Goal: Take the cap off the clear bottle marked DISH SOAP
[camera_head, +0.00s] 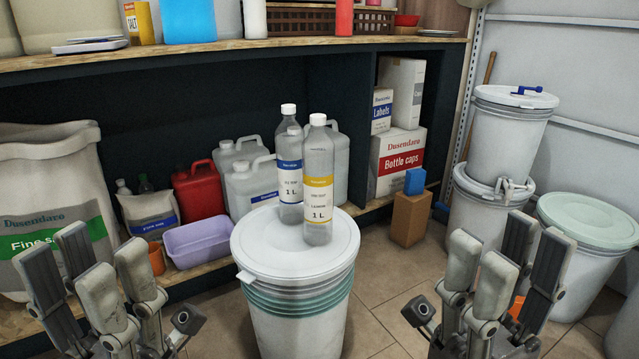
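Two clear bottles with white caps stand upright on a white drum lid (262,245). The rear left bottle (290,150) has a blue-topped label that seems to read DISH SOAP, 1 L; its white cap (288,110) is on. The front right bottle (319,160) has a yellow-topped label with LEMON and 1 L; its white cap (318,119) is on. It overlaps the right side of the blue-labelled bottle in view. My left gripper (88,258) is open and empty at the lower left. My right gripper (507,255) is open and empty at the lower right. Both are apart from the bottles.
Behind the drum, a low shelf holds white jugs (253,185), a red canister (199,192) and a purple tub (197,241). An upper shelf (230,45) runs above. Stacked drums (508,130) stand at the right. A brown block with a blue block (415,181) sits right of the drum.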

